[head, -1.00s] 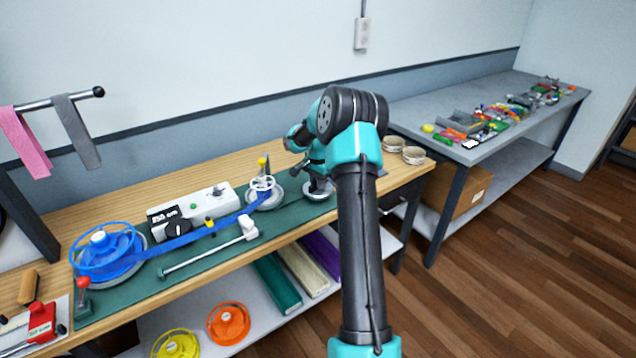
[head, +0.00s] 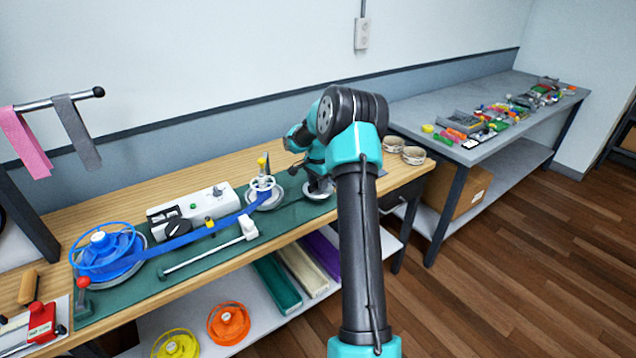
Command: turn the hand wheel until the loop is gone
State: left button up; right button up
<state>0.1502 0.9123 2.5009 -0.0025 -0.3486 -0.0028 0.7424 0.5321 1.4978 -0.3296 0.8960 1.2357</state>
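The white hand wheel (head: 262,183) with a yellow-topped post (head: 262,163) stands over a round metal plate on the green mat. A blue strap (head: 195,234) runs from the large blue reel (head: 105,250) at the left to the wheel, and no slack loop stands out in it. My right gripper (head: 318,187) points down over a round grey base to the right of the wheel, apart from it. Its fingers are dark, small and partly hidden by my arm, so their opening does not show. My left gripper is not in view.
A white control box (head: 190,206) with a black dial stands behind the strap. A white rod (head: 205,258) with an upright end lies in front of it. A red-knobbed lever (head: 83,291) is at the front left. Rolls and reels lie on the shelf below.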

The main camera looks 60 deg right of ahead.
notch_tip(320, 180, up, 17)
jog(key=shift+r, duration=0.2)
dwell(0.7)
dwell(1.0)
